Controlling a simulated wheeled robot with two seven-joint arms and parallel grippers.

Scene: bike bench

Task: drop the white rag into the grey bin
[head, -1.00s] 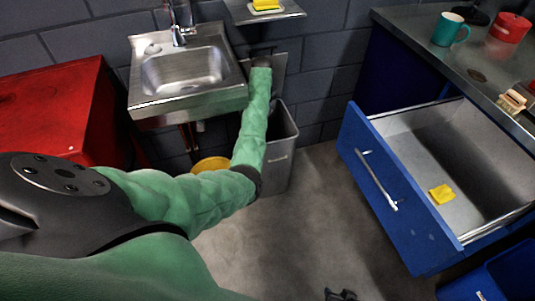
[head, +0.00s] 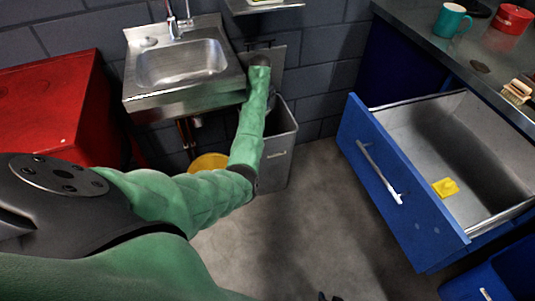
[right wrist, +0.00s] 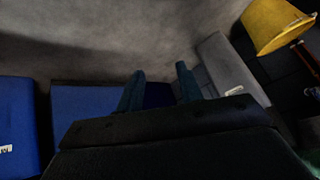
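The grey bin (head: 279,155) stands on the floor against the back wall, partly behind my left forearm; the bin also shows in the right wrist view (right wrist: 224,64). My left arm, in a green sleeve, reaches over the bin, its dark wrist (head: 261,61) above the bin's back. The left gripper's fingers are hidden behind the forearm. I see no white rag in either view. My right gripper (head: 325,297) barely shows at the bottom edge of the head view. In the right wrist view its two teal fingers (right wrist: 160,86) are apart with nothing between them.
A steel sink (head: 182,68) and red cabinet (head: 45,110) are left of the bin. A yellow bucket (head: 208,162) stands beside it. An open blue drawer (head: 372,170) juts out at right, holding a yellow sponge (head: 446,187). The middle floor is clear.

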